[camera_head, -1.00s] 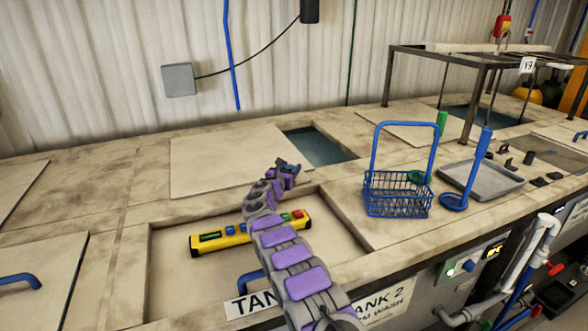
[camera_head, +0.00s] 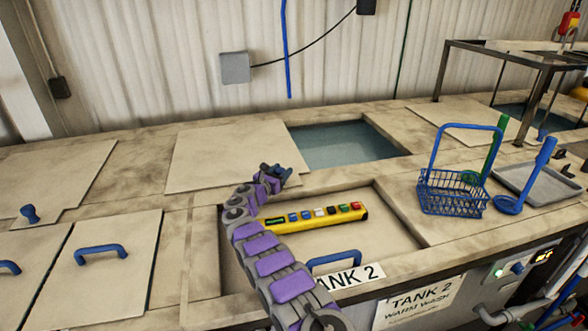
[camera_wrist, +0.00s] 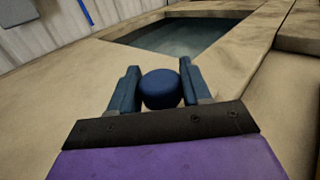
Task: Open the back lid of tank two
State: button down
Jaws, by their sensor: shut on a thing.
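The back lid of tank two (camera_head: 225,155) is a flat beige panel, shifted left so that a wide rectangular opening with dark liquid (camera_head: 345,143) shows on its right. My gripper (camera_head: 277,171) is at the lid's front right corner. In the wrist view, its two fingers stand on either side of a round blue knob (camera_wrist: 160,90) on the lid and are shut on it. The same opening shows beyond the fingers at the top of the wrist view (camera_wrist: 185,35). The front lid of tank two (camera_head: 390,238) is closed, with a blue handle (camera_head: 335,258).
A yellow control bar with coloured buttons (camera_head: 325,218) lies on the front lid, partly behind my arm. A blue wire basket (camera_head: 452,195), a blue ladle-like tool (camera_head: 510,204) and a grey tray (camera_head: 540,188) stand to the right. Other closed lids (camera_head: 60,170) lie to the left.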

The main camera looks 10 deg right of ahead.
jog(key=a, duration=0.4)
jog(key=shift+s+a+r, duration=0.1)
jog(key=shift+a, duration=0.1)
jog(key=shift+d, duration=0.35)
jog(key=c, duration=0.7)
grip_release()
jog(key=shift+d, duration=1.25)
jog(key=shift+c, duration=0.2)
jog(key=shift+o, duration=0.8)
jog(key=shift+s+a, duration=0.1)
jog(key=shift+a, duration=1)
jog(key=shift+s+d, duration=0.1)
jog(key=shift+s, duration=0.7)
jog(key=shift+s+a, duration=0.25)
jog(key=shift+s, duration=0.05)
jog(key=p+v, duration=0.1)
jog(key=v, duration=1.4)
jog(key=shift+w+a+p, duration=0.3)
jog(key=shift+w+a, duration=0.05)
jog(key=shift+a, duration=0.05)
